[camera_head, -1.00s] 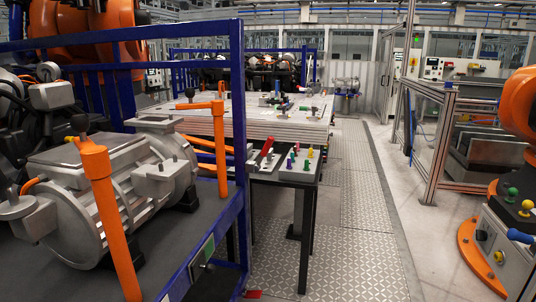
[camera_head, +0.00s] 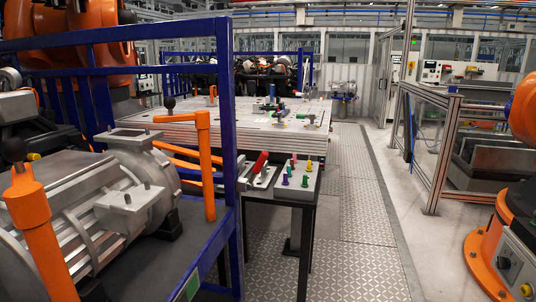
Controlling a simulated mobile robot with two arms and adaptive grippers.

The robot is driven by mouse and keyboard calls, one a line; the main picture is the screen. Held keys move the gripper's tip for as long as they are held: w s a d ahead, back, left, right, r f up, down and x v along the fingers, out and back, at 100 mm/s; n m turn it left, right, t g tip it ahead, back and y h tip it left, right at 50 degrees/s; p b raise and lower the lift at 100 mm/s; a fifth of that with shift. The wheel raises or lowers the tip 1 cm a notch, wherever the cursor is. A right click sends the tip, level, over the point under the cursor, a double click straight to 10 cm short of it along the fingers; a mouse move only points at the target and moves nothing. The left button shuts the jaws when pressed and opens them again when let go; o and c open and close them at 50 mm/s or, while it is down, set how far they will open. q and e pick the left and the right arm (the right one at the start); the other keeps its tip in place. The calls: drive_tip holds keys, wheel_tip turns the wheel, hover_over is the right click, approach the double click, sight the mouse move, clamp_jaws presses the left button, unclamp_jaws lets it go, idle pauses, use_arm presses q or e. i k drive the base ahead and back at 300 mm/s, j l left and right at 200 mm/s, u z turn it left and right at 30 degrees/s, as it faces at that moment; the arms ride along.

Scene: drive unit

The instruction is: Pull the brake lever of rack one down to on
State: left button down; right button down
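A blue-framed rack (camera_head: 228,130) fills the left side and carries a grey metal drive unit (camera_head: 110,205). Orange posts, one at the front left (camera_head: 40,235) and one farther back (camera_head: 206,165), stand by the unit. A small green plate (camera_head: 190,288) shows low on the rack's near right side, cut by the bottom edge. I cannot make out a brake lever or its position there. Neither of my grippers is in view.
A small black-legged table (camera_head: 308,232) beside the rack bears a red-handled clamp (camera_head: 260,162) and coloured pegs (camera_head: 304,181). A large pale table (camera_head: 250,125) stands behind. An orange robot base (camera_head: 485,255) is at the right. The patterned floor (camera_head: 350,240) between is clear.

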sight(264, 155)
drive_tip(key=i+j+z, duration=0.15)
drive_tip(key=i, duration=0.35)
drive_tip(key=i+j+z, duration=0.15)
drive_tip(key=i, duration=0.4)
